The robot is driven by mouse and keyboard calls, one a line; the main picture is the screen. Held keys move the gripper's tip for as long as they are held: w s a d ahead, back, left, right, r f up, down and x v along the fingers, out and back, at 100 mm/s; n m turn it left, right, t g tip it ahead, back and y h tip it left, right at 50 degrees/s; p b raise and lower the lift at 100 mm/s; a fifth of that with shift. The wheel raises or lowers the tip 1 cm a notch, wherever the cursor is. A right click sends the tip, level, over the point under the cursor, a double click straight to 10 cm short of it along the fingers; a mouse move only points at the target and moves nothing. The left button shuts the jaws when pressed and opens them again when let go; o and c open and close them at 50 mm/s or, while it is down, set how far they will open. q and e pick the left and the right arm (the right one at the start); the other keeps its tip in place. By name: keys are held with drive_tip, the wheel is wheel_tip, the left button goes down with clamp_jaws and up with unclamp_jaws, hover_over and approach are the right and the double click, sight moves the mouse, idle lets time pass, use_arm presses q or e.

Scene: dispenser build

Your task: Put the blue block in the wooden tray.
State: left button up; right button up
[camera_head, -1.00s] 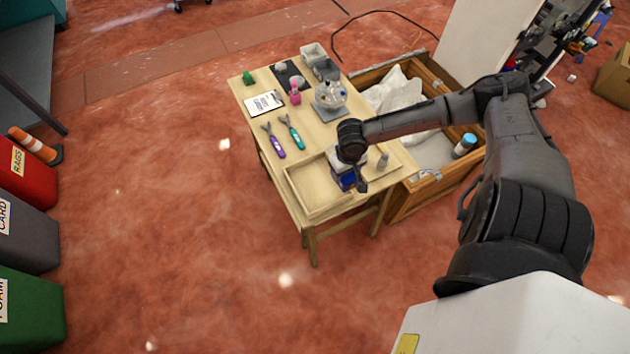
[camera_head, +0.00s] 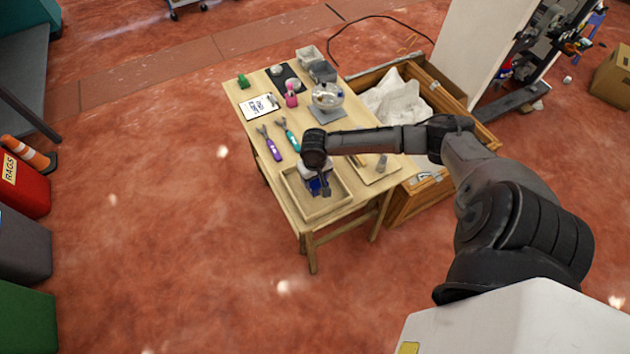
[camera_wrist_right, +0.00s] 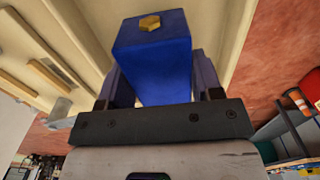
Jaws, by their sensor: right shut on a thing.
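The blue block (camera_head: 315,187) is in my right gripper (camera_head: 320,189), over the inside of the wooden tray (camera_head: 330,212) at the table's near end. In the right wrist view the blue block (camera_wrist_right: 160,75) sits between both fingers of my right gripper (camera_wrist_right: 158,82), with a brass hex piece on its end face. The pale tray (camera_wrist_right: 215,25) shows behind it. I cannot tell whether the block touches the tray floor. My left gripper is not in view.
A flat wooden board (camera_head: 372,170) lies right of the tray. Purple (camera_head: 271,147) and teal (camera_head: 290,138) tools lie behind the tray. A glass bowl on a grey scale (camera_head: 327,105) stands farther back. A large wooden crate (camera_head: 410,205) stands right of the table.

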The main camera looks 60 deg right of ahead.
wheel_tip(320, 180, down, 2)
idle(0.4)
drive_tip(key=o, duration=1.3)
drive_tip(key=shift+f, duration=0.15)
drive_tip(key=shift+o, duration=0.2)
